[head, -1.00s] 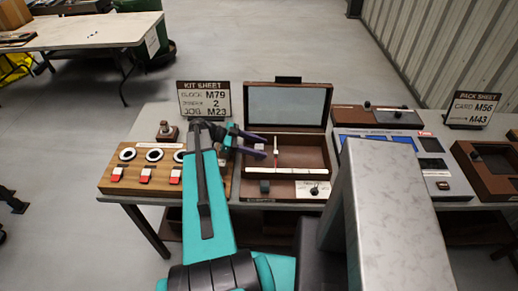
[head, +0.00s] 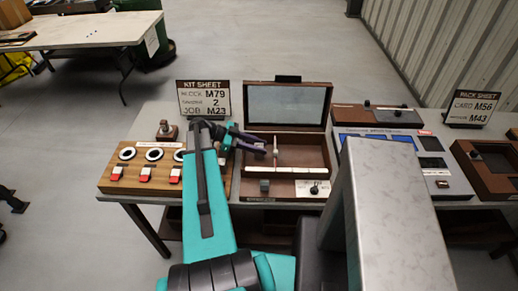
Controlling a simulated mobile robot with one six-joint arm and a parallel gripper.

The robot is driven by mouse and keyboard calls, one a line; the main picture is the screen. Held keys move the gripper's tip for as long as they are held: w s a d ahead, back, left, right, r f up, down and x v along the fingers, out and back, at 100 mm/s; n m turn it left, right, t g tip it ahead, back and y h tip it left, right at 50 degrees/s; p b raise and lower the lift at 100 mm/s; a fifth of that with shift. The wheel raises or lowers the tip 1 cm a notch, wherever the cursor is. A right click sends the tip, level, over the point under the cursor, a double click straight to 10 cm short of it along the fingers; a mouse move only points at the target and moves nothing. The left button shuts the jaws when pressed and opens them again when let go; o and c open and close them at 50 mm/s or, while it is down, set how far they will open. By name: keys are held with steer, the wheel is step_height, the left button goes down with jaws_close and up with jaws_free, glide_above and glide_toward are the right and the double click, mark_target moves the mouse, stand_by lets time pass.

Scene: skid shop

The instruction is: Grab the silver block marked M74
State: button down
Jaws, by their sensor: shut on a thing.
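My gripper (head: 254,145), with purple fingers, is at the left side of an open brown wooden case (head: 288,200). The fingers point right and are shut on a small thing. I cannot make out that thing or any M74 mark. A thin pale upright piece (head: 275,152) shows just right of the fingertips; whether they touch it I cannot tell. A small grey-green block (head: 264,186) sits in the front left of the case, below the gripper in the picture. My arm hides the area left of the case.
A wooden board (head: 112,185) with rings and red-white switches is left of my arm. A kit sheet sign (head: 204,98) stands behind it. Right are a blue-white panel (head: 440,186), a brown box (head: 490,172) and a pack sheet sign (head: 473,108). A second table (head: 80,30) is far left.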

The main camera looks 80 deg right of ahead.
mark_target(259, 146)
steer(key=shift+r, duration=0.15)
steer(key=shift+r+b, duration=1.8)
steer(key=shift+r, duration=3.1)
